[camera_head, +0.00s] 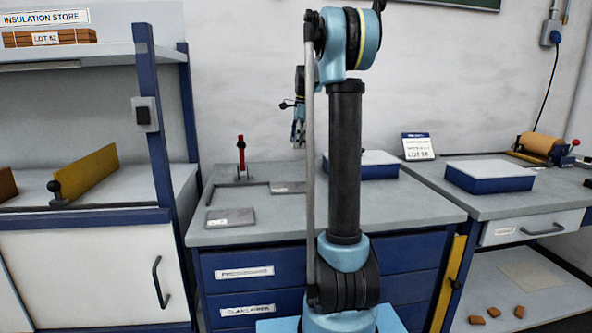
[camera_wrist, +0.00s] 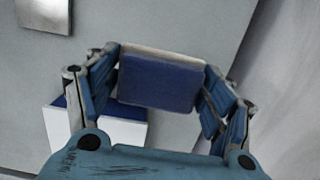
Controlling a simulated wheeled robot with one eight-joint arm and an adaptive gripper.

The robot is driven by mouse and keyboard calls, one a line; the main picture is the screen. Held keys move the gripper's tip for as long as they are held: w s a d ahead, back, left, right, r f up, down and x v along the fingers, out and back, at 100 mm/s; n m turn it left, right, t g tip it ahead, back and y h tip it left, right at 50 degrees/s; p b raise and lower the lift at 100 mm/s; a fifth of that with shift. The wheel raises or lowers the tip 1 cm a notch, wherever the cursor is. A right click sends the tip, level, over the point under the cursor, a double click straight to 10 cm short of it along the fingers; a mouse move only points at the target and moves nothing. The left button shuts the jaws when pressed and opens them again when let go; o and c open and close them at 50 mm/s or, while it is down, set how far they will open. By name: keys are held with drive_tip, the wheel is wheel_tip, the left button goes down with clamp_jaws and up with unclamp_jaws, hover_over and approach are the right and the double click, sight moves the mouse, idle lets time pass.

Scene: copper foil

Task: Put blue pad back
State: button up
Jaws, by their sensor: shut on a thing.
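My gripper (camera_wrist: 163,66) is shut on a blue pad (camera_wrist: 157,84). The pad has a pale far edge and is held between the two fingers, above the bench. In the head view my gripper (camera_head: 299,132) hangs over the back of the middle bench, partly behind my own arm; the pad cannot be made out there. Below the pad in the wrist view is a white-topped box with a blue edge (camera_wrist: 118,129), partly hidden by the fingers. A blue box with a white top (camera_head: 368,170) stands on the middle bench behind my arm.
Grey plates (camera_head: 230,218) and a red-handled tool (camera_head: 241,158) are on the middle bench (camera_head: 410,205). A second blue box (camera_head: 490,178) and a copper roll (camera_head: 541,146) are on the right bench. A blue shelf post (camera_head: 160,130) rises at left. The front of the middle bench is clear.

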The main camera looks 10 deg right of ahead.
hover_over(297, 170)
drive_tip(key=f, duration=0.5)
drive_tip(key=shift+w+d, duration=0.25)
drive_tip(key=shift+w, duration=0.05)
drive_tip(key=shift+f, duration=2.45)
drive_tip(key=o, duration=1.1)
drive_tip(key=r, duration=0.4)
drive_tip(key=d+r, duration=0.1)
drive_tip(key=r, duration=0.7)
drive_tip(key=shift+d, duration=0.2)
drive_tip(key=shift+s, duration=0.1)
